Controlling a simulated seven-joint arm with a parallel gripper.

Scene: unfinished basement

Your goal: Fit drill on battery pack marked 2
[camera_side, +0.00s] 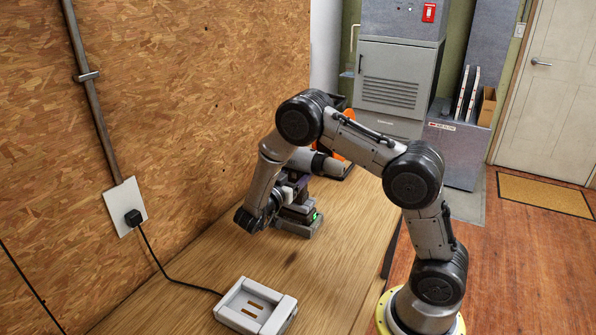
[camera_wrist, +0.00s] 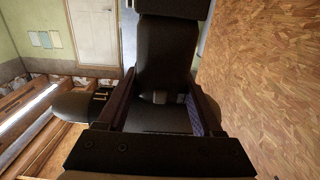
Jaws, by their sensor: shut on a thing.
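My gripper (camera_side: 287,192) is shut on the drill (camera_side: 300,187), which stands roughly upright near the wall. In the wrist view, the two fingers of my gripper (camera_wrist: 158,105) lie either side of the dark drill body (camera_wrist: 165,60). Below the drill's handle is a grey block with a small green patch (camera_side: 300,224), low at the tabletop, which looks like a battery pack. I cannot tell whether the drill is joined to it or only above it. No number is readable. My arm hides part of the drill.
A pale tray-like charger (camera_side: 228,314) sits at the table's front, its black cord running to a wall outlet (camera_side: 133,218). Orange and black items (camera_side: 348,115) stand at the back, partly behind my arm. The chipboard wall (camera_side: 200,80) bounds the left. The tabletop (camera_side: 345,255) between is clear.

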